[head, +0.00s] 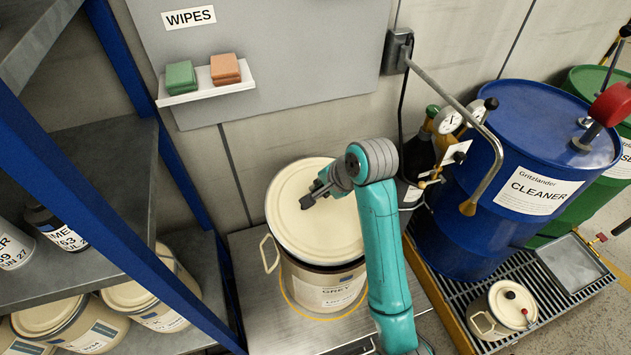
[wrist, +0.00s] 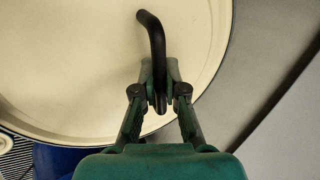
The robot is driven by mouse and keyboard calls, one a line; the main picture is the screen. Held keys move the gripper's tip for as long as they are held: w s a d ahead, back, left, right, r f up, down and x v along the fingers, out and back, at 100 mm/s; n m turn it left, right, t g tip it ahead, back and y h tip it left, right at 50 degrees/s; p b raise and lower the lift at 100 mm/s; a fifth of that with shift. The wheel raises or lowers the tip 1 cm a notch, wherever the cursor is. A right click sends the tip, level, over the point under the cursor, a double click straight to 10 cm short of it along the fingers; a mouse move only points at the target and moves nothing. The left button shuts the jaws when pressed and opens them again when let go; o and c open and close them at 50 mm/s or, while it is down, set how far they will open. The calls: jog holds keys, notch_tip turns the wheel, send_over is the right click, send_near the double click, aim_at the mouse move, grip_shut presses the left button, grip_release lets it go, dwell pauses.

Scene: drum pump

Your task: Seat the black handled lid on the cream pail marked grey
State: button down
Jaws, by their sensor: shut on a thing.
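The cream lid (head: 310,230) lies over the mouth of the cream pail marked GREY (head: 325,290) and hides it in the head view. A dark band shows under the lid's front edge; I cannot tell whether the lid touches the pail's rim all round. My gripper (head: 318,190) is over the lid, reaching in from the right. In the wrist view, my gripper (wrist: 160,92) is shut on the lid's bent black handle (wrist: 154,38), with the pale lid face (wrist: 75,65) behind it. The pail stands upright, with its wire bail at its left.
The pail stands on a grey bench (head: 250,300) inside a yellow ring. A blue shelf post (head: 150,225) stands at the left. A bent metal pipe (head: 455,105), gauges and the blue CLEANER drum (head: 470,225) are at the right. A wipes ledge (head: 207,90) is behind.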

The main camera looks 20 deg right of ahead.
aim_at(325, 203)
jog(key=shift+f, duration=2.45)
jog(key=shift+s+d+f, duration=0.2)
jog(key=shift+s, duration=0.25)
jog(key=shift+r, duration=0.25)
jog(key=shift+r, duration=0.7)
jog(key=shift+w, duration=0.1)
jog(key=shift+s+d, duration=0.1)
jog(key=shift+s, duration=0.15)
dwell(0.4)
jog(key=shift+f, duration=0.9)
dwell(0.4)
jog(key=shift+r, duration=0.2)
